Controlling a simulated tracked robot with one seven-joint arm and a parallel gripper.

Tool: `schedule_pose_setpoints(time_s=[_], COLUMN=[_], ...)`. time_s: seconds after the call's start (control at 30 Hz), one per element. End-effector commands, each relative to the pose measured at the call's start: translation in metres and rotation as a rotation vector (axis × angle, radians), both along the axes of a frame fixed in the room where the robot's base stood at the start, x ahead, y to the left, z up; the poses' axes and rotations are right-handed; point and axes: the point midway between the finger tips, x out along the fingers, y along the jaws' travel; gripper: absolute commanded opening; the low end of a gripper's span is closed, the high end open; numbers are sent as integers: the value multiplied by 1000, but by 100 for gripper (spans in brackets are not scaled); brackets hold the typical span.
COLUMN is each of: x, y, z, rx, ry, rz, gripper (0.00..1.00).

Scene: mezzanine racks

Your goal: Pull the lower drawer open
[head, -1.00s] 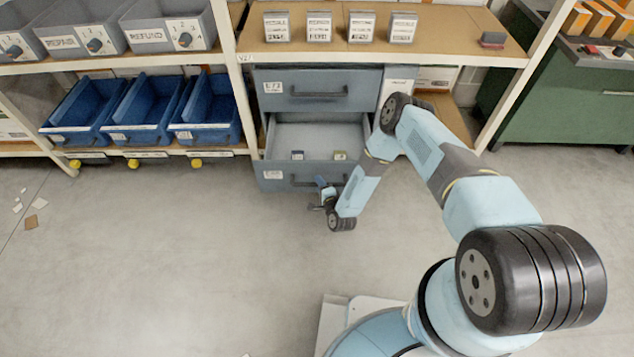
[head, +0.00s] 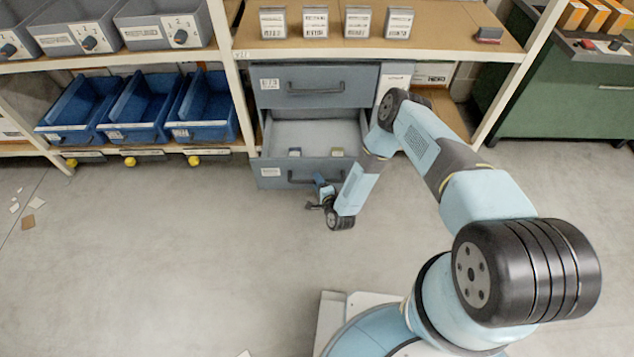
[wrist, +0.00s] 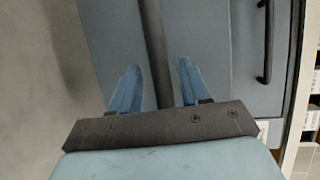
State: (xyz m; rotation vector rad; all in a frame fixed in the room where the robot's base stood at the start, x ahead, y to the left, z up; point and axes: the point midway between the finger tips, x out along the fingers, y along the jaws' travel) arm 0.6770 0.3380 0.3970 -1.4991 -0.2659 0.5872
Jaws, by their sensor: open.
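The lower drawer (head: 270,172) of the grey-blue cabinet stands open, its inside visible from above, with small items near its front. Its dark bar handle (wrist: 153,40) runs between the fingers of my gripper (wrist: 158,88) in the wrist view. The fingers are open, one on each side of the bar, with a visible gap to each. In the head view my gripper (head: 318,194) is just in front of the drawer front, at the handle's height; its fingers are small and partly unclear there. The upper drawer (head: 345,88) is shut.
Blue bins (head: 205,108) sit on the shelf to the left. Small labelled boxes (head: 315,22) stand on the shelf above. A green cabinet (head: 570,100) is at the right. The floor (head: 170,260) before the drawers is clear, with paper scraps (head: 28,222) far left.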

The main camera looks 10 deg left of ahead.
Motion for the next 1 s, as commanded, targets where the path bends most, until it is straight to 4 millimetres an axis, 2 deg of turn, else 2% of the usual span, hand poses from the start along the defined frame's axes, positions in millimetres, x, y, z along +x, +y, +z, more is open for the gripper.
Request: schedule_pose_setpoints(time_s=[0.4, 0.6, 0.8, 1.0], x=[-67, -92, -104, -106], y=[-42, -58, -65, -66], z=[13, 19, 22, 22], rx=[0, 0, 0, 1], ry=[5, 5, 4, 1], rz=[-1, 0, 1, 1], gripper=[46, 46, 46, 46])
